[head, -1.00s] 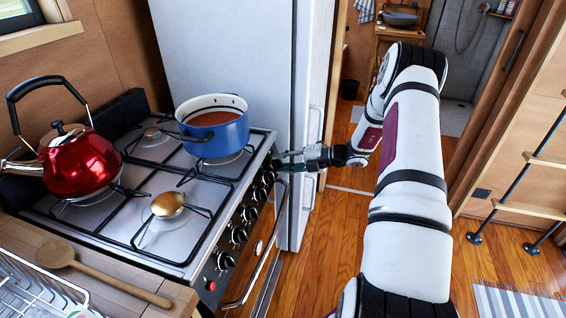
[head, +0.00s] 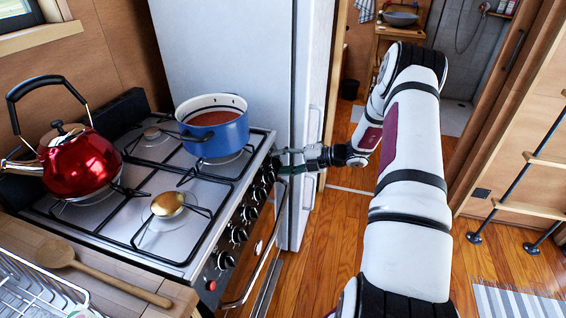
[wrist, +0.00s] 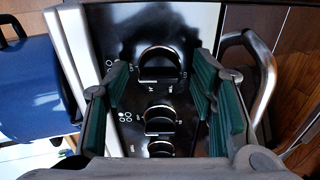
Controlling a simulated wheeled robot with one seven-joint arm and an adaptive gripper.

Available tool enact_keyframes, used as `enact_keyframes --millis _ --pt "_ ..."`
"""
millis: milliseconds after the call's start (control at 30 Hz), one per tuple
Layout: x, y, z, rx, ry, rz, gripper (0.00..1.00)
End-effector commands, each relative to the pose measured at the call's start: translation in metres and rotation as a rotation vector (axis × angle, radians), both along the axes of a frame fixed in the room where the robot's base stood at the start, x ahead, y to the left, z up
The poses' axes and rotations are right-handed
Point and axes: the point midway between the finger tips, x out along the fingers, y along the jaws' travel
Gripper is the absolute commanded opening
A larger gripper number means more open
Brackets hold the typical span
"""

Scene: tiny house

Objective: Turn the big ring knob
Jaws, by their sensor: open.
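The stove's front panel carries a row of black knobs with silver rims (head: 237,235). In the wrist view the farthest knob (wrist: 160,62) lies between my fingertips, with a second knob (wrist: 160,121) nearer and a third partly hidden by my gripper's body. Which one is the big ring knob I cannot tell for certain. My gripper (head: 282,162) is open at the far end of the panel, beside the blue pot's corner of the stove. Its green-padded fingers (wrist: 163,88) stand on either side of the farthest knob; I see no clear contact.
A blue pot (head: 226,136) with red contents and a red kettle (head: 82,168) stand on the stove. The oven handle (wrist: 262,75) runs close to my right finger in the wrist view. The fridge (head: 230,60) stands just beyond the stove. Wooden floor lies to the right.

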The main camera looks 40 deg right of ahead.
Motion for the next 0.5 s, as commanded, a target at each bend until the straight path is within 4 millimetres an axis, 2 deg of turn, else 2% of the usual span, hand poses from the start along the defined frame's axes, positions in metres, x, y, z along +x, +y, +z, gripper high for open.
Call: enact_keyframes --millis 167,500 --pt "-0.011 -0.010 0.005 -0.002 0.000 -0.003 0.51" --pt "-0.060 -0.051 0.026 -0.002 0.000 -0.004 0.51"
